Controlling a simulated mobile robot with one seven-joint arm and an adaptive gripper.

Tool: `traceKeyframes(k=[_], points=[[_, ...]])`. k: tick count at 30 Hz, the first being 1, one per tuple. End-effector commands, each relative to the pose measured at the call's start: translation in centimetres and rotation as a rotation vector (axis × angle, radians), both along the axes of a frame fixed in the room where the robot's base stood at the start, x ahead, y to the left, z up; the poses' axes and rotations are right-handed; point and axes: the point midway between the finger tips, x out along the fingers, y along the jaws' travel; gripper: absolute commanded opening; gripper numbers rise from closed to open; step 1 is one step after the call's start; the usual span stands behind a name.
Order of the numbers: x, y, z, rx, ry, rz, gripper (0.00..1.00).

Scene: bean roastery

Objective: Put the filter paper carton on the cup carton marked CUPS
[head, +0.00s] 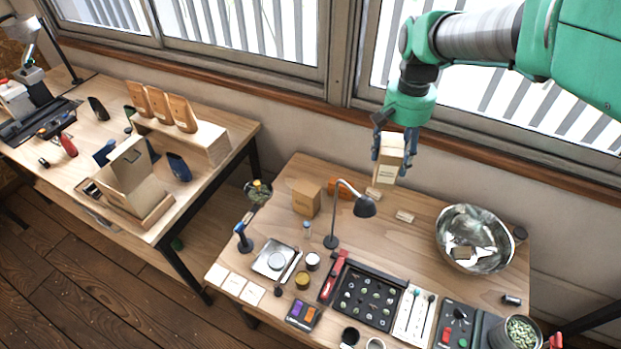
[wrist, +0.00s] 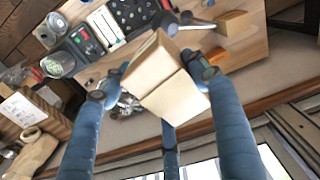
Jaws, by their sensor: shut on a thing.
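My gripper (head: 391,165) is shut on a pale tan carton (head: 389,153), which I take as the filter paper carton. It is held upright in the air above the back of the right table, with a small label low on its front that I cannot read. In the wrist view the carton (wrist: 170,85) sits between the blue fingers. A brown carton (head: 307,197), probably the cup carton, stands on the back left of that table, left of and below my gripper. No CUPS marking is readable on it. A carton (wrist: 236,23) beyond the lamp in the wrist view is probably the same one.
A black desk lamp (head: 363,206) stands right beside the brown carton. A metal bowl (head: 447,234) is at right; a seed tray (head: 366,296) and tools fill the front. Windows are behind.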

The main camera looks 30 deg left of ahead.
Motion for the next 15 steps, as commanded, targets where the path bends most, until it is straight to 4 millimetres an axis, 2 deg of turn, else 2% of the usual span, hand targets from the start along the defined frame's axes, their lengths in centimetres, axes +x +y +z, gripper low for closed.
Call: traceKeyframes(k=[1, 9, 15], points=[[0.2, 1.6, 0.4, 0.0, 0.001, 0.014, 0.3], [0.9, 9.4, -0.1, 0.0, 0.001, 0.072, 0.3], [0.7, 14.6, -0.7, 0.0, 0.001, 0.109, 0.3]])
